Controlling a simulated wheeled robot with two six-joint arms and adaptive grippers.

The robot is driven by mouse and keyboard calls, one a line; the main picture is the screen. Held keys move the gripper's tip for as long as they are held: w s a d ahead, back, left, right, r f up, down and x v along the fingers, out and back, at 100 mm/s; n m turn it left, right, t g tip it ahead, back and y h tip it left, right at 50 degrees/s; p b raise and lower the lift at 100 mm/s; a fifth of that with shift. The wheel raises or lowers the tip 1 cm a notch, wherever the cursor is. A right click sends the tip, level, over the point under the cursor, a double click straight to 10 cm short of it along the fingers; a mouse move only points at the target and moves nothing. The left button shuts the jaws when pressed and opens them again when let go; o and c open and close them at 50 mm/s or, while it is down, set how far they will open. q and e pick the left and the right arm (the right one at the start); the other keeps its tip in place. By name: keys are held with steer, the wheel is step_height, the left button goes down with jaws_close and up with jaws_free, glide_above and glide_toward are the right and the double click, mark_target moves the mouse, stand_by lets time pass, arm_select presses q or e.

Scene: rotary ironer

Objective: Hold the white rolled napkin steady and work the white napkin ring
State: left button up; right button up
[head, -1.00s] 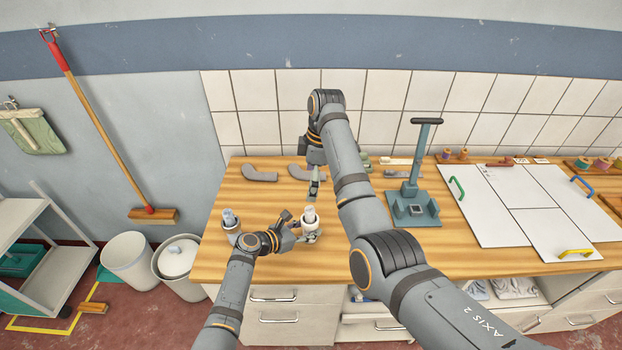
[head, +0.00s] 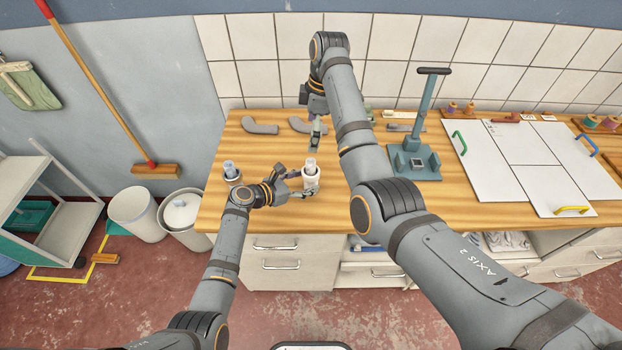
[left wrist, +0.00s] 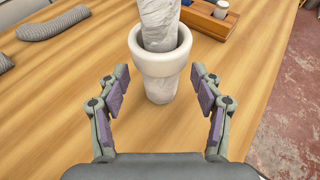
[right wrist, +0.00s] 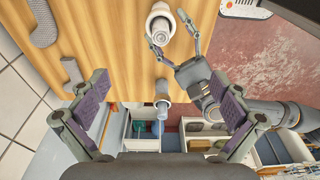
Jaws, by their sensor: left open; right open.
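The white rolled napkin (left wrist: 160,25) stands upright on the wooden table in the left wrist view, with the white napkin ring (left wrist: 160,62) around it partway up. In the head view the napkin (head: 311,163) and its ring (head: 311,184) show just right of my left gripper (head: 299,183). My left gripper is open, its fingers to either side of the napkin's lower part with gaps visible in the left wrist view (left wrist: 160,88). My right gripper (right wrist: 160,85) is open and empty, behind the napkin in the head view (head: 316,143); its fingertips are partly hidden there.
Grey curved pieces (head: 260,127) lie near the wall. A teal stand (head: 418,160) and white boards (head: 500,170) lie to the right. A wooden tray (left wrist: 205,20) is beyond the napkin. Table between is clear.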

arm_select(q)
steer(key=v, duration=0.9)
steer(key=shift+s+a, duration=0.15)
steer(key=shift+s, duration=0.1)
steer(key=shift+r, duration=0.1)
